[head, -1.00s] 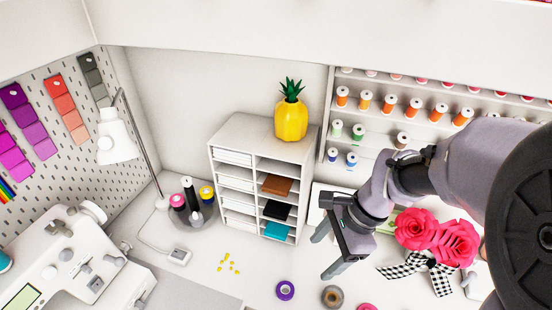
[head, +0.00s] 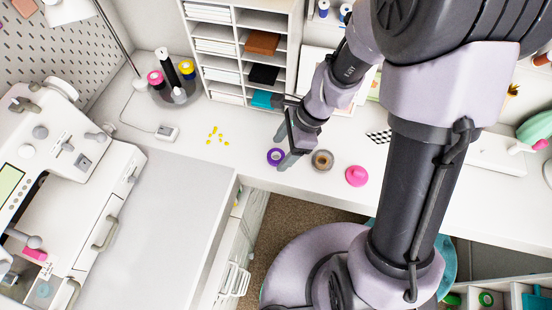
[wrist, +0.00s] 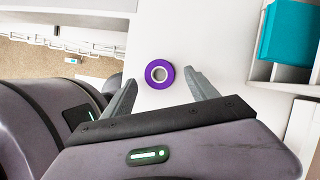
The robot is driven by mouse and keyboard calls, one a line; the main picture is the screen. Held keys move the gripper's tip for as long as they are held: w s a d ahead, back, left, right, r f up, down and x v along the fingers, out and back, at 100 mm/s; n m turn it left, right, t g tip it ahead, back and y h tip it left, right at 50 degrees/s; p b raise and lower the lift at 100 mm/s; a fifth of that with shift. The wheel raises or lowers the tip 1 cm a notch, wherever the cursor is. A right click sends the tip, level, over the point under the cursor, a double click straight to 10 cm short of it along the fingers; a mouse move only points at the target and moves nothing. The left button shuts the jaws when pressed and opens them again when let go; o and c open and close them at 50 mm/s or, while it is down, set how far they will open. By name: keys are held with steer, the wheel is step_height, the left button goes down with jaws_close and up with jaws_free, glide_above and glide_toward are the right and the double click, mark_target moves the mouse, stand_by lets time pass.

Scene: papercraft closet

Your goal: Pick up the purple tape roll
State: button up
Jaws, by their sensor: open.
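The purple tape roll (head: 275,156) lies flat on the white desk near its front edge. In the wrist view the purple tape roll (wrist: 158,74) shows as a ring with a pale centre, ahead of my gripper and between the lines of its two fingers. My gripper (head: 284,147) is open and empty, its fingers close to the roll in the head view. In the wrist view the fingertips of my gripper (wrist: 162,82) stand on either side of the roll, with gaps. I cannot tell how high the fingers are above the desk.
A brown tape roll (head: 322,160) and a pink roll (head: 357,176) lie to the right. Yellow scraps (head: 216,136) lie to the left. A white shelf unit (head: 238,50) stands behind.

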steer(key=shift+x, duration=0.75)
steer(key=shift+r, duration=0.1)
jaws_close()
